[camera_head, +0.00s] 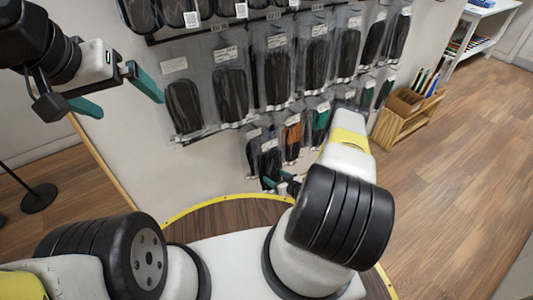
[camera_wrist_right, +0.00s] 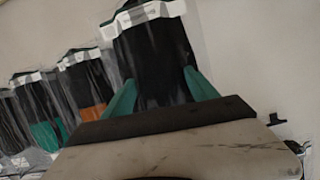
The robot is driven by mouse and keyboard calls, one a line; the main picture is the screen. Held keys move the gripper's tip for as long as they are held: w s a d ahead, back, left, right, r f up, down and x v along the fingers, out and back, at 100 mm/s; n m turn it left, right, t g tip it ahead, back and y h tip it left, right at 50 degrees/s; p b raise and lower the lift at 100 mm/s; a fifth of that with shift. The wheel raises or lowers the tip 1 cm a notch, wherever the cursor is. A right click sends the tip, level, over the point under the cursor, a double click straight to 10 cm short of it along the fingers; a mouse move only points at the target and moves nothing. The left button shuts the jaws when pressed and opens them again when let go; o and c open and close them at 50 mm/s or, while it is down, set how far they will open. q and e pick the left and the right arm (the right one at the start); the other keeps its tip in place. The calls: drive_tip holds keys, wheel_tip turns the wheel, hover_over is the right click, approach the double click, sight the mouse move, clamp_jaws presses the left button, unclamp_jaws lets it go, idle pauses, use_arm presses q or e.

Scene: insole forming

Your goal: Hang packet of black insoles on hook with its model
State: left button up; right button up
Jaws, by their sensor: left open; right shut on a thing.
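My right gripper (camera_head: 283,183) is low in front of the wall display, partly hidden by my own arm. It is shut on a clear packet of black insoles (camera_wrist_right: 155,55), which hangs upright between its green fingers (camera_wrist_right: 160,92) in the right wrist view. In the head view this packet (camera_head: 270,162) is beside the lowest row of hung packets. A packet of orange-and-black insoles (camera_head: 292,138) and a green-and-black one (camera_head: 320,122) hang to its right. I cannot tell whether the held packet touches a hook. My left gripper (camera_head: 130,103) is open and empty at upper left.
Rows of larger black insole packets (camera_head: 231,92) hang above on dark rails. A small dark piece (camera_wrist_right: 275,119) sticks out of bare wall in the right wrist view. A round wooden surface (camera_head: 225,215) with a yellow edge lies below. A wooden box (camera_head: 405,112) stands right.

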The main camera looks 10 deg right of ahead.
drive_tip(key=w+a+f, duration=0.1)
drive_tip(key=w+a, duration=0.2)
drive_tip(key=w, duration=0.5)
drive_tip(key=shift+w+f, duration=0.25)
drive_tip(key=shift+w, duration=0.1)
idle(0.8)
drive_tip(key=shift+a+f, duration=0.1)
drive_tip(key=shift+f, duration=0.05)
idle(0.9)
drive_tip(key=o, duration=1.5)
